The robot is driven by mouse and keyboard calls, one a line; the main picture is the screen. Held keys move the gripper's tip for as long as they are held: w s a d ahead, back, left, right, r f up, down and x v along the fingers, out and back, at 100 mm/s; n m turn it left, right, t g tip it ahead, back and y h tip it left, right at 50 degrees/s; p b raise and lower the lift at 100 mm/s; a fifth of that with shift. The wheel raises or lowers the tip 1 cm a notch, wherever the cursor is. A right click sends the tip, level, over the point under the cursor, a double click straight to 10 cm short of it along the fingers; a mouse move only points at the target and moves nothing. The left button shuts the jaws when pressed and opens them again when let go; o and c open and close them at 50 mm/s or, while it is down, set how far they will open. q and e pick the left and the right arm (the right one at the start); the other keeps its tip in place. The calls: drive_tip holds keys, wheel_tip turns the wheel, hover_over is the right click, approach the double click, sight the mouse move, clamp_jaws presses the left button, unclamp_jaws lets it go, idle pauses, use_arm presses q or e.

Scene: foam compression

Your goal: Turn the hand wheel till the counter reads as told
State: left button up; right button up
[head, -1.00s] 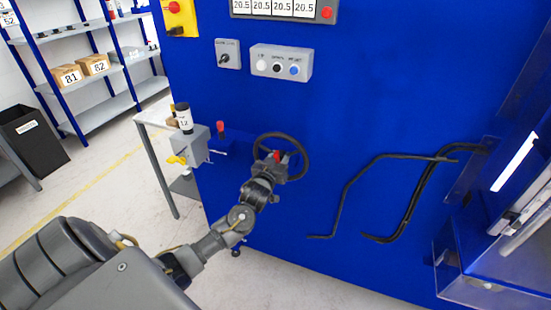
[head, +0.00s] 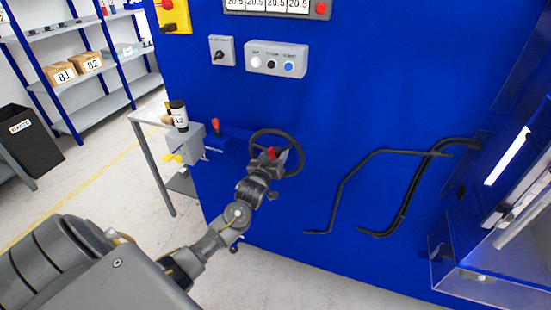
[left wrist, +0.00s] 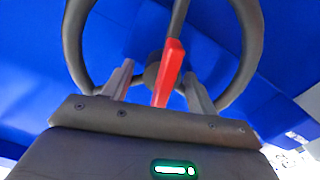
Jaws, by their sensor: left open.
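The black hand wheel (head: 298,160) is mounted on the blue machine front in the head view. It also fills the top of the left wrist view (left wrist: 72,40). A red handle (left wrist: 168,72) stands out at the wheel, between the two fingers of my left gripper (left wrist: 160,82). The left gripper is open, with a finger on each side of the red handle and visible gaps. In the head view the left gripper (head: 270,165) is at the wheel's lower part. The counter (head: 268,5) is at the top edge, partly cut off, with panels reading 20.5. My right gripper is not in view.
A grey button box (head: 276,60) and a switch box (head: 222,51) sit above the wheel. Black bent rails (head: 345,185) stick out to its right. A grey box with a yellow tap (head: 184,148) stands left of the wheel. Shelves (head: 75,60) are at far left.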

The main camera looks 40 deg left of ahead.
use_arm(q)
drive_tip(key=b+v, duration=0.1)
drive_tip(key=v, duration=0.9)
drive_tip(key=shift+s+b, duration=0.35)
